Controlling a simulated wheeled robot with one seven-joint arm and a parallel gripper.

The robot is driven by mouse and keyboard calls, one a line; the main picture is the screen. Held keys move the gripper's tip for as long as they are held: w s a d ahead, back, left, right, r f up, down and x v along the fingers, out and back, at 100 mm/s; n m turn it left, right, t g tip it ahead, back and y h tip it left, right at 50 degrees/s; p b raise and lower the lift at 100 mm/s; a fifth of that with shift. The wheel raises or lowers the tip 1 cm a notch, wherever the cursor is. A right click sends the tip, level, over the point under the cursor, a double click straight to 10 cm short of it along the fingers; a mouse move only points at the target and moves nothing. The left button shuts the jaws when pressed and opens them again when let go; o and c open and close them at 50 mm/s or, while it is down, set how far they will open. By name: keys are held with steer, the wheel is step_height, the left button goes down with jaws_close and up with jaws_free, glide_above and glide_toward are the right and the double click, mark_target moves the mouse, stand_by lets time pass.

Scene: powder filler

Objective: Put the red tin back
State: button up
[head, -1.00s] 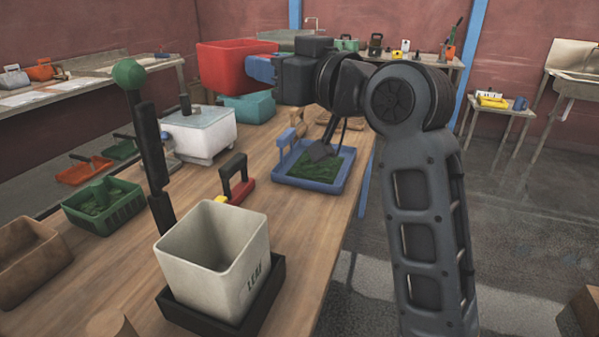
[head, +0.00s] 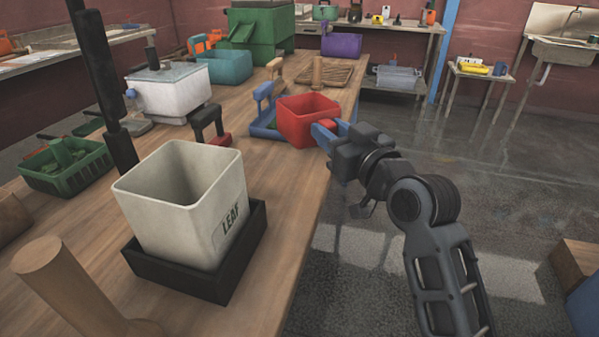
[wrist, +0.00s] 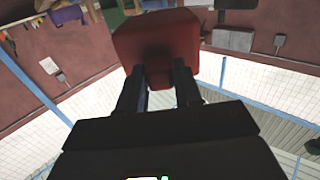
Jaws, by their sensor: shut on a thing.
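The red tin (head: 304,122) is an open square box in the middle of the head view. My gripper (head: 326,128) is shut on its right side. The tin is by the right edge of the wooden table, in front of the blue tray; I cannot tell whether it touches anything below. In the wrist view the red tin (wrist: 156,45) shows dark red between and beyond my gripper's fingertips (wrist: 160,75). The tin's inside is mostly hidden.
A white LEAF bin (head: 185,205) stands in a black holder (head: 190,270) at the front. A blue tray (head: 265,125), a red-and-black handled thing (head: 208,125) and a teal tin (head: 224,66) stand nearby. Bare wood (head: 275,190) lies in front of the red tin.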

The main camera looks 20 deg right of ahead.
steer(key=a+f, duration=0.1)
steer(key=a, duration=0.1)
steer(key=a+f, duration=0.2)
steer(key=a, duration=0.1)
steer(key=shift+s+a+f+p, duration=0.25)
steer(key=shift+s+a+p, duration=0.05)
steer(key=shift+s+a, duration=0.05)
steer(key=shift+f, duration=1.95)
steer(key=shift+f, duration=0.1)
steer(key=shift+f+b, duration=0.15)
steer(key=shift+b, duration=0.2)
steer(key=o, duration=1.1)
steer(key=shift+r+p, duration=0.3)
steer(key=s+d+b, duration=0.1)
steer(key=s, duration=1)
steer(key=shift+s+d+b, duration=0.35)
steer(key=shift+s+d, duration=0.05)
